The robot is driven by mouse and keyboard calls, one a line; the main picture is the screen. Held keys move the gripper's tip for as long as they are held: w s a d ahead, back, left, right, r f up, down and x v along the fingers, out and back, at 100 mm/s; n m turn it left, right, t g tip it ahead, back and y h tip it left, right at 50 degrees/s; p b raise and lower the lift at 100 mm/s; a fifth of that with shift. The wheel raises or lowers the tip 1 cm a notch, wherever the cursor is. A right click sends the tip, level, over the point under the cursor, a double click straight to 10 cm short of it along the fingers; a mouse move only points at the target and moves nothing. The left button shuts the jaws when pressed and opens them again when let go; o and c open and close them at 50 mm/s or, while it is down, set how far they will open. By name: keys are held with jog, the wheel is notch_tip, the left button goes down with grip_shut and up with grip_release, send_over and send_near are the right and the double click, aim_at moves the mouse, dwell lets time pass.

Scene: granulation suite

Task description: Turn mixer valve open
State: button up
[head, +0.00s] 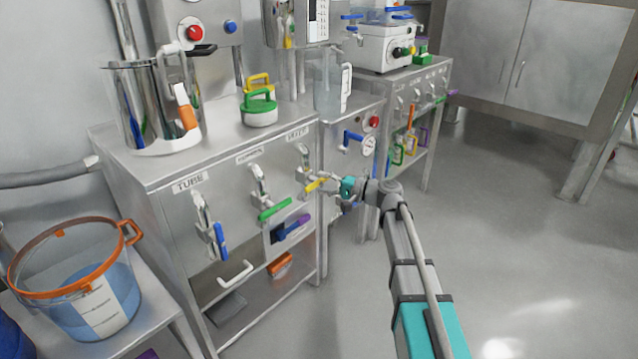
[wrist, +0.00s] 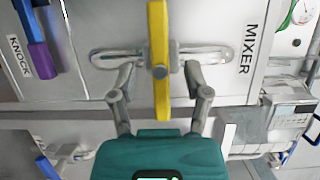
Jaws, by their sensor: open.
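The mixer valve has a yellow lever handle (head: 315,185) on the front of the steel cabinet, the rightmost in a row of three valves. In the wrist view the yellow handle (wrist: 160,85) stands upright in the picture, crosswise to its metal pipe (wrist: 218,54), beside the label MIXER (wrist: 253,49). My gripper (head: 336,188) is at the valve in the head view. In the wrist view my gripper (wrist: 158,80) is open, with one finger on each side of the handle and visible gaps between. Whether the fingertips touch the pipe is unclear.
A green-handled valve (head: 274,210) and a blue-handled valve (head: 220,241) are to the left. A blue and purple lever (head: 291,228) is just below, near the KNOCK label (wrist: 20,56). A second cabinet with a gauge (head: 369,146) stands to the right. Floor at right is clear.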

jog(key=shift+x, duration=0.8)
grip_shut()
